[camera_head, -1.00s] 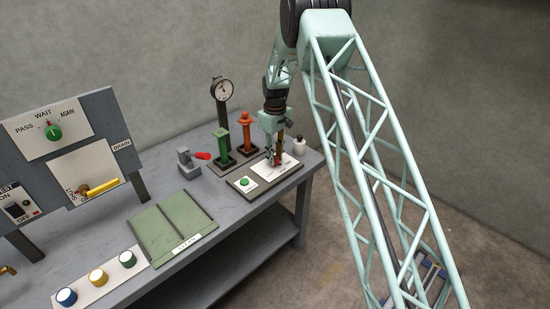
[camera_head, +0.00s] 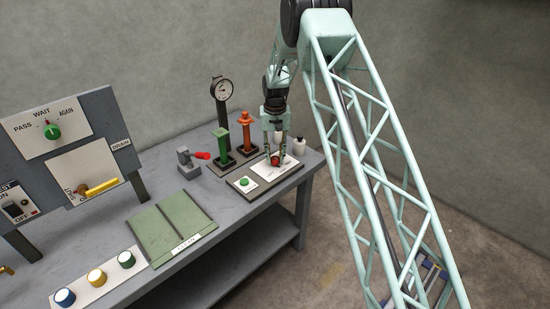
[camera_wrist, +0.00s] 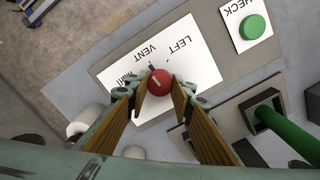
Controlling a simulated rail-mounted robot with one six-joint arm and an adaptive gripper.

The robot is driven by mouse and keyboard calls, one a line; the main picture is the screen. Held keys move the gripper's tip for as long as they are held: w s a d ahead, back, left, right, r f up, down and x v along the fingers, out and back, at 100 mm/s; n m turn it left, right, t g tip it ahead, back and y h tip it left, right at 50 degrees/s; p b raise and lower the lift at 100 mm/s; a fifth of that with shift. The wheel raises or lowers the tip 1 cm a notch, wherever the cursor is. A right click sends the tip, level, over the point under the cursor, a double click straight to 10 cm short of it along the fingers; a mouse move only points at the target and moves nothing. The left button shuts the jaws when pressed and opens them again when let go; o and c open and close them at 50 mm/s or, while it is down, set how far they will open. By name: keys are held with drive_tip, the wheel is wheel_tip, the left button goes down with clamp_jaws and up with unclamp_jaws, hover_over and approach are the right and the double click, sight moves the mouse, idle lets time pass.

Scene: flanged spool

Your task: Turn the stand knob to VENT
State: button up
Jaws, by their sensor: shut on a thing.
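The red stand knob (camera_wrist: 160,83) sits on a white plate (camera_wrist: 113,78) lettered LEFT, VENT and a third, partly hidden word. In the wrist view the lettering appears upside down. A pale mark on the knob slants up and left, towards the VENT side; its exact setting is hard to tell. My gripper (camera_wrist: 158,88) has one finger on each side of the knob, shut on it. In the head view, my gripper (camera_head: 275,156) reaches down onto the red knob (camera_head: 275,160) at the bench's right end.
A green CHECK button (camera_head: 244,182) is on the same stand. Green (camera_head: 223,142) and orange (camera_head: 245,130) posts and a dial gauge (camera_head: 222,90) stand behind. A white bottle (camera_head: 299,146) is close on the right. A green tray (camera_head: 172,228) lies left.

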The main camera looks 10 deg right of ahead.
sight(275, 158)
drive_tip(key=shift+m, duration=0.5)
drive_tip(key=o, duration=0.9)
drive_tip(key=shift+r, duration=0.15)
drive_tip(key=shift+r, duration=5.9)
